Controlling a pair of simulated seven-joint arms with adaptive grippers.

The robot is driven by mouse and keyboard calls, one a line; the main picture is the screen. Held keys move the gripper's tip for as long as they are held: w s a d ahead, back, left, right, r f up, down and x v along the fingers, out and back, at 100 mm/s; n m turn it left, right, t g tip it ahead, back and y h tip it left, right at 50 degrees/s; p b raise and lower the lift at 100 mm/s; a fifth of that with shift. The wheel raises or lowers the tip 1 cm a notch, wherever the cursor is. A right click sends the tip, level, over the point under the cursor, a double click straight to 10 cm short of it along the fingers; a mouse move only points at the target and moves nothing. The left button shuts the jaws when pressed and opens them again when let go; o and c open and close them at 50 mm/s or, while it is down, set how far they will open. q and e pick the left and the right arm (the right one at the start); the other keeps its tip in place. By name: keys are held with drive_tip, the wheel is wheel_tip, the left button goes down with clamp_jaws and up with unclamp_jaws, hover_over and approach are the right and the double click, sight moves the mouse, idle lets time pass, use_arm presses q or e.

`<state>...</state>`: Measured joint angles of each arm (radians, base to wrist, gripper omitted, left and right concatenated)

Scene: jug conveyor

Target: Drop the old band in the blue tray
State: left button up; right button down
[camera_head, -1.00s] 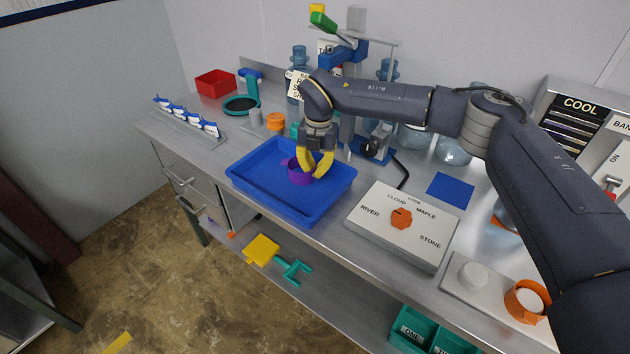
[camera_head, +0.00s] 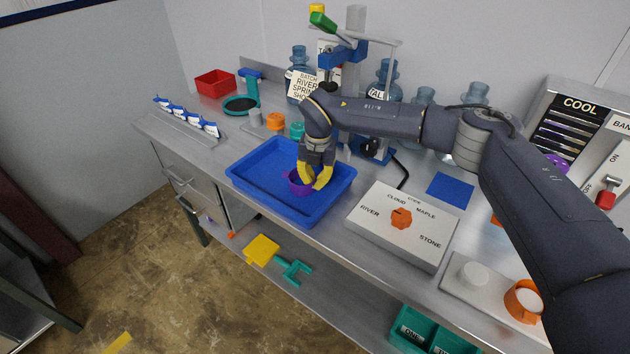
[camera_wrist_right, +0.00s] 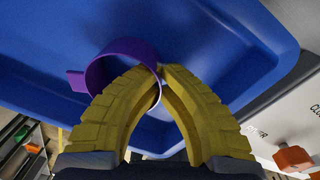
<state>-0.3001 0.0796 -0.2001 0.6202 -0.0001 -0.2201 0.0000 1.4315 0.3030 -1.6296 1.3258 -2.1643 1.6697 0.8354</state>
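The old band is a purple ring with a small tab, and it shows at the right part of the blue tray (camera_head: 262,165) in the head view (camera_head: 296,185). My right gripper (camera_head: 314,182) has yellow fingers and is low inside the tray. In the right wrist view its fingertips (camera_wrist_right: 160,72) meet on one side of the purple band (camera_wrist_right: 110,52), with the ring's wall between them. The blue tray floor (camera_wrist_right: 215,50) lies behind the band. I cannot tell whether the band touches the floor. My left gripper is not in view.
A white panel with an orange knob (camera_head: 401,218) stands right of the tray. A stand with a blue clamp (camera_head: 345,52) and several jugs are behind the arm. A rack of blue-and-white pieces (camera_head: 187,117) and a red bin (camera_head: 215,82) are at the left.

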drive_tip(key=c, duration=1.6)
unclamp_jaws()
wheel_tip(320, 180, up, 8)
drive_tip(key=shift+d, duration=0.2)
drive_tip(key=shift+f, duration=0.1)
